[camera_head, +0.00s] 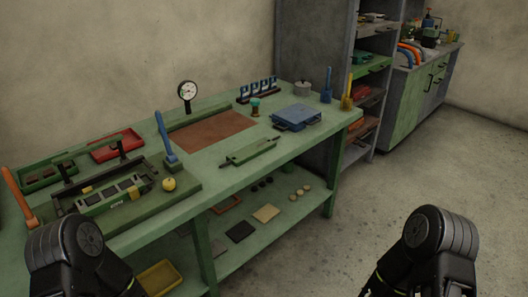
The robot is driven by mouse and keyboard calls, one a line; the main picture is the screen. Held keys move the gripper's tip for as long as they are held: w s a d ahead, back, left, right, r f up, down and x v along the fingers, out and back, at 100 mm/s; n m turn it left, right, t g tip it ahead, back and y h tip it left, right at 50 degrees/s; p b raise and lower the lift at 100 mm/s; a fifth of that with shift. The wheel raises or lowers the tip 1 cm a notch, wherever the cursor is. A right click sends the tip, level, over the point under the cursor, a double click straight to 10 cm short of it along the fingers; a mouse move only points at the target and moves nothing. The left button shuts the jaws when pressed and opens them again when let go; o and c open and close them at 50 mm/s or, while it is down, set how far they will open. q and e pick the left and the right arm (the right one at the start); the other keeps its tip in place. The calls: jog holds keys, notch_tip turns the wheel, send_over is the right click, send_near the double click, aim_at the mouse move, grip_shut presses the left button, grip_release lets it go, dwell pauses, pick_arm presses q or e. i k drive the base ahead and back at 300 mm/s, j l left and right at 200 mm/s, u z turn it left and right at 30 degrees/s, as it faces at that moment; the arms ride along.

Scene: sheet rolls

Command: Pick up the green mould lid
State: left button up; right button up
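A long, narrow green plate (248,151) with small dark fittings lies near the front edge of the green bench, right of its middle; it looks like the green mould lid, though I cannot be sure at this size. A green mould (113,194) with several dark square cavities sits at the left of the bench, beside a black handled frame. Dark links of my two arms show at the bottom left and bottom right, well short of the plate. Neither gripper is in view.
The bench (222,178) also holds a red tray (117,145), a dial gauge (188,90), a brown sheet (214,131), a blue case (297,115) and a yellow ball (169,184). Its lower shelf holds small pieces. Open floor (375,210) lies to the right.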

aim_at(243, 155)
jog(key=i+l, duration=0.2)
jog(key=l, duration=0.15)
jog(key=i+l, duration=0.45)
jog(key=l, duration=0.3)
jog(key=i+l+u, duration=0.1)
jog(key=i+l, duration=0.35)
jog(key=l, duration=0.25)
jog(key=i+l, duration=0.2)
jog(key=l, duration=0.2)
jog(key=i+l, duration=0.2)
jog(key=l, duration=0.15)
